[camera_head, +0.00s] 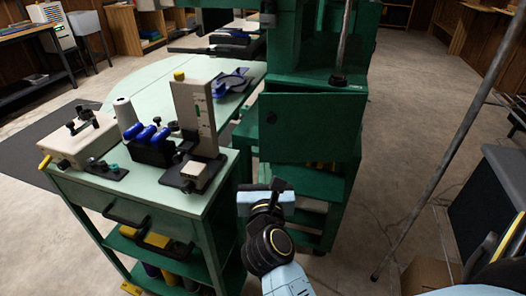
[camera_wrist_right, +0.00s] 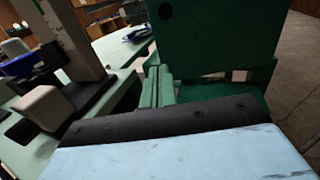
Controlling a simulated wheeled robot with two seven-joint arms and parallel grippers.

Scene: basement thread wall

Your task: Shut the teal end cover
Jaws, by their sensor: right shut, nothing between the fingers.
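The teal end cover appears to be the dark green panel (camera_head: 318,130) with a small round hole, on the tall green machine in the middle of the head view. A dark gap shows along its top edge, so it looks partly open. In the right wrist view the panel (camera_wrist_right: 215,35) fills the top middle, with its hole near the top. My right gripper (camera_head: 278,186) is just below and in front of the panel's lower left, shut and empty. Its fingertips are hard to make out, and I cannot tell whether it touches the panel. My left gripper is out of view.
A green cart (camera_head: 140,196) at left carries a tall beige device (camera_head: 195,115), a white thread cone (camera_head: 124,113), blue spools (camera_head: 146,133) and a beige box (camera_head: 72,140). A slanted metal pole (camera_head: 440,150) stands at right. Open floor lies between pole and machine.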

